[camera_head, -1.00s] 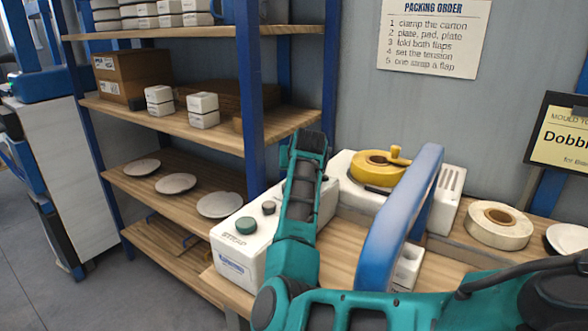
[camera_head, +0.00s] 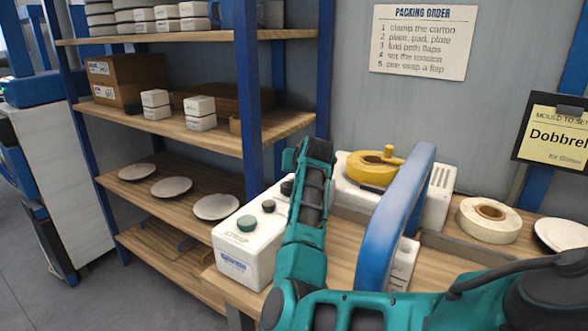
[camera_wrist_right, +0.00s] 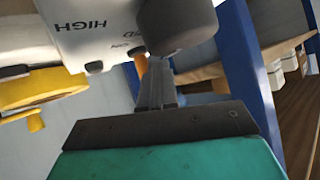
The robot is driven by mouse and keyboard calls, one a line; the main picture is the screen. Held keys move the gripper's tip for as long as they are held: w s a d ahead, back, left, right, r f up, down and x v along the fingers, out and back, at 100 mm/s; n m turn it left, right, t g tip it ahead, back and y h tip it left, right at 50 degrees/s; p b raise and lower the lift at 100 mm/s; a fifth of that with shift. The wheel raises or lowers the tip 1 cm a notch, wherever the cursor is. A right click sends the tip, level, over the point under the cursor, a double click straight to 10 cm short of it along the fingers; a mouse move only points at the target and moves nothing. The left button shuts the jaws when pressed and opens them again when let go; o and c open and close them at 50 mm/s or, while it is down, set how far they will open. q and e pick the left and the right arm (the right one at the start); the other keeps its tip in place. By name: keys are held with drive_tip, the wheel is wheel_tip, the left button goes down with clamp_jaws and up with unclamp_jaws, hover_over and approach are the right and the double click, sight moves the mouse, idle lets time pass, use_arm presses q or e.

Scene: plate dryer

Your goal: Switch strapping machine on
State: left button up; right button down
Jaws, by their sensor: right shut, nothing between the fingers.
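The strapping machine is a white housing (camera_head: 240,265) with a green button (camera_head: 247,223), a small dark button (camera_head: 268,206) and a larger dark knob (camera_head: 287,187) on top. A blue arch (camera_head: 390,220) and a yellow reel (camera_head: 370,168) belong to it. In the right wrist view the dark knob (camera_wrist_right: 178,22) is large, beside a white panel (camera_wrist_right: 95,25) marked HIGH. My right gripper (camera_wrist_right: 157,68) is shut and empty, its fingertips close to the knob and a small orange part (camera_wrist_right: 140,64); contact cannot be told. Its fingers are hidden in the head view. My left gripper is out of view.
A wooden shelf rack (camera_head: 160,207) with plates, white boxes and cartons stands at the left. A white tape roll (camera_head: 489,219) and a plate (camera_head: 565,235) lie on the bench at the right. A packing-order sign (camera_head: 422,42) hangs behind.

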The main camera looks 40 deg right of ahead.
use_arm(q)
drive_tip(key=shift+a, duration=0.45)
use_arm(e)
drive_tip(key=shift+s+t, duration=0.15)
drive_tip(key=shift+t, duration=0.15)
drive_tip(key=shift+f, duration=0.1)
drive_tip(key=shift+w+a+f, duration=0.15)
drive_tip(key=shift+w+f, duration=0.1)
drive_tip(key=shift+w, duration=0.45)
